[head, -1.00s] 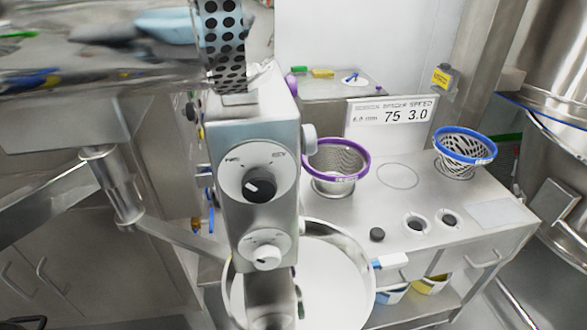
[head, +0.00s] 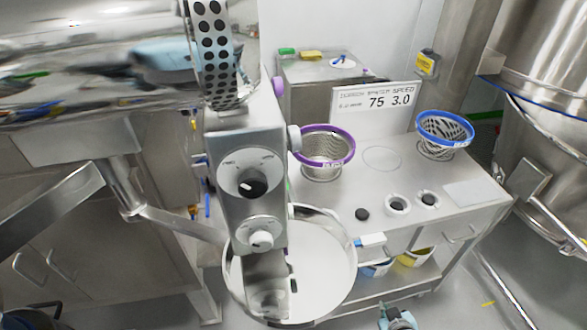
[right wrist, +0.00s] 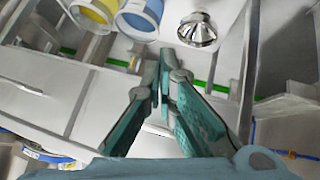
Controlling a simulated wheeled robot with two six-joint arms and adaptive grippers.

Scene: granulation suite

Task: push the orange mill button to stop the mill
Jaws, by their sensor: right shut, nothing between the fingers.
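I make out no orange button in either view. A grey machine head (head: 248,160) with a black dial and a white knob stands over a steel bowl (head: 345,285) in the head view; I cannot tell whether it is the mill. My right gripper (head: 397,316) shows at the bottom edge of the head view, in front of the bench and well below its top. In the right wrist view its teal fingers (right wrist: 166,65) are shut with nothing between them. A small dark and blue part at the bottom left of the head view may be my left gripper; its jaws cannot be made out.
A steel bench (head: 388,160) carries a purple-rimmed sieve (head: 325,148), a blue-rimmed sieve (head: 445,132), a black round piece (head: 362,214) and a display sign (head: 375,101). Blue and yellow bins (head: 415,258) sit below. A large steel vessel (head: 555,60) stands at the right.

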